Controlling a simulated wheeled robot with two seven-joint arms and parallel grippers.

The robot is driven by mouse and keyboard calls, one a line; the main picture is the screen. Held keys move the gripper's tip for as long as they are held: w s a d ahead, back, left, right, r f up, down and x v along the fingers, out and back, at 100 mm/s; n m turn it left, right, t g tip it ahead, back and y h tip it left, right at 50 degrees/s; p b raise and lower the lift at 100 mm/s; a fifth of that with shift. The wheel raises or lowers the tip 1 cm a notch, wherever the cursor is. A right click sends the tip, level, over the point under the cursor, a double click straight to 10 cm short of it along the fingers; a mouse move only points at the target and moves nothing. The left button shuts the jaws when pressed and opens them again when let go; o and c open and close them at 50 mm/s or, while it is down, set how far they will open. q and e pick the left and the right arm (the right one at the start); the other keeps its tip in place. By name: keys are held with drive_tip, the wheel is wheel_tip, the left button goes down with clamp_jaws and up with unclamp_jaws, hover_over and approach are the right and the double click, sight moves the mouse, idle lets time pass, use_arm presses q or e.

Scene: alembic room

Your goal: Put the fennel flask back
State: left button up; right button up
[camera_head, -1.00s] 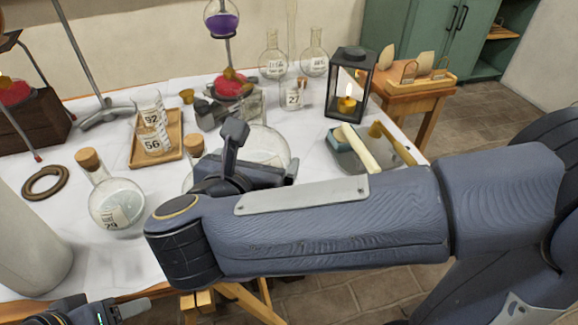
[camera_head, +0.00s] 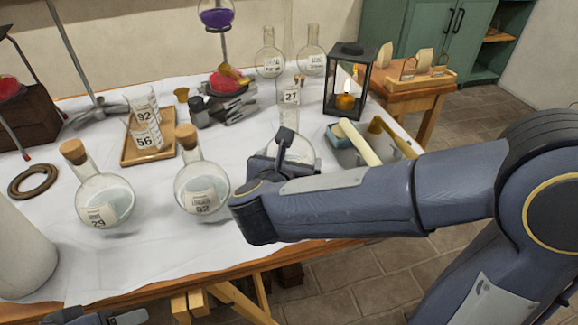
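My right arm crosses from the right, and its gripper (camera_head: 285,146) is over the table's front right part. A clear round flask (camera_head: 301,150) is just behind that gripper and has moved with it, so it appears held. My wrist hides the fingers' contact and the flask's underside. Two corked round flasks stand at the front, labelled 29 (camera_head: 103,201) and 92 (camera_head: 201,187). The names on the labels are too small to read, so I cannot tell which is fennel. My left gripper (camera_head: 125,318) shows only partly at the bottom left edge; its opening is not visible.
Tall flasks (camera_head: 269,62) stand behind. A wooden tray (camera_head: 133,158) holds beakers.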

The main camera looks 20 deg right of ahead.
drive_tip(key=shift+f, duration=0.4)
drive_tip(key=shift+f, duration=0.15)
drive_tip(key=o, duration=0.9)
drive_tip(key=shift+r, duration=0.3)
drive_tip(key=p+v, duration=0.2)
drive_tip(key=v, duration=1)
